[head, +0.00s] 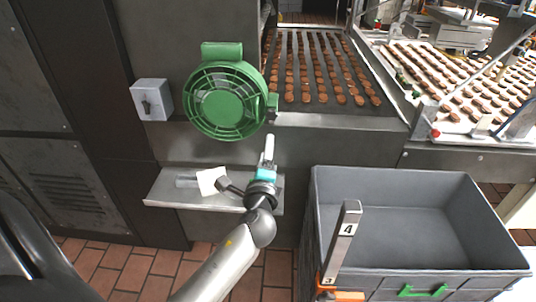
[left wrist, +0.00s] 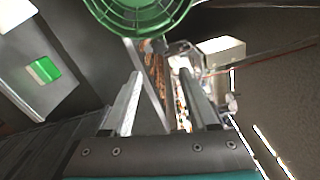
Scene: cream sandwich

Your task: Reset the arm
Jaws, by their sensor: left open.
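My left gripper (head: 269,150) is in the middle of the head view, above the right end of a small metal shelf and just below a green round fan (head: 222,98). Its two fingers show apart with nothing between them in the left wrist view (left wrist: 165,95). The green fan also shows at the top of the left wrist view (left wrist: 140,14). My left arm reaches up from the bottom of the head view.
A grey switch box (head: 152,99) is left of the fan.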

